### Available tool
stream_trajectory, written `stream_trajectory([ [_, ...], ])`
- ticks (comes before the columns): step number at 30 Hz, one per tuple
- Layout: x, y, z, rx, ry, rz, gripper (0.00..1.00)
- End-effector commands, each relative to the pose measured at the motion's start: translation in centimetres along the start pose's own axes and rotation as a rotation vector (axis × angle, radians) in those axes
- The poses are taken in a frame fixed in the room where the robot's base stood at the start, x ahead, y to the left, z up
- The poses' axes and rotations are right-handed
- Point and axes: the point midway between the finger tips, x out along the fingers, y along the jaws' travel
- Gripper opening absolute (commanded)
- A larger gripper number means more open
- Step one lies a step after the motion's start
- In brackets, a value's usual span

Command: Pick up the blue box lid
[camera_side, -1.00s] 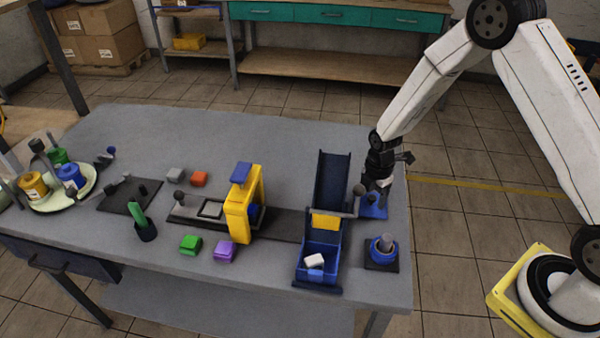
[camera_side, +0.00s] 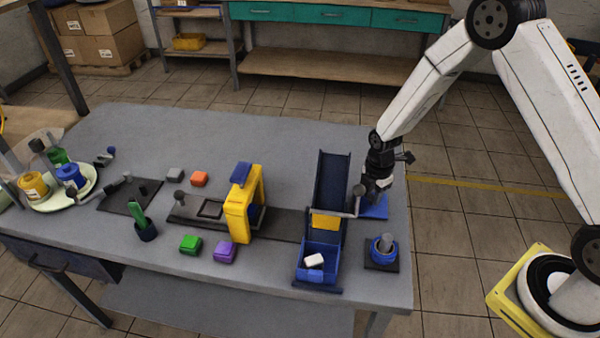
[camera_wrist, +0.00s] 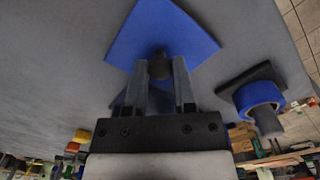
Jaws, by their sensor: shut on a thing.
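The blue box lid (camera_side: 374,211) is a flat blue square at the right side of the grey table. It shows large in the wrist view (camera_wrist: 150,25), with a dark round knob (camera_wrist: 160,66) on it. My gripper (camera_side: 375,194) is over the lid, and in the wrist view its two fingers (camera_wrist: 160,72) are shut on the knob. The fingers partly hide the knob in the side view. The lid appears to be at table level; a small gap under it cannot be told.
A blue round pot on a dark base (camera_side: 381,250) stands just in front of the lid. A blue chute with a bin (camera_side: 319,262) stands to the left, holding a white block. A yellow press (camera_side: 240,210) and several coloured blocks are farther left. The back of the table is clear.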

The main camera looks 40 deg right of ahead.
Motion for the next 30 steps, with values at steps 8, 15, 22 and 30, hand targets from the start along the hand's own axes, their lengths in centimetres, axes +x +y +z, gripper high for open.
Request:
stream_trajectory([
  [8,-0.6,0.0,0.0,0.0,0.0,0.001,0.0],
  [15,-2.6,0.1,0.0,0.0,0.0,0.003,0.0],
  [22,-5.1,-1.6,-0.1,0.0,0.0,0.002,0.0],
  [30,-8.3,-4.2,-0.3,0.0,0.0,0.003,0.0],
])
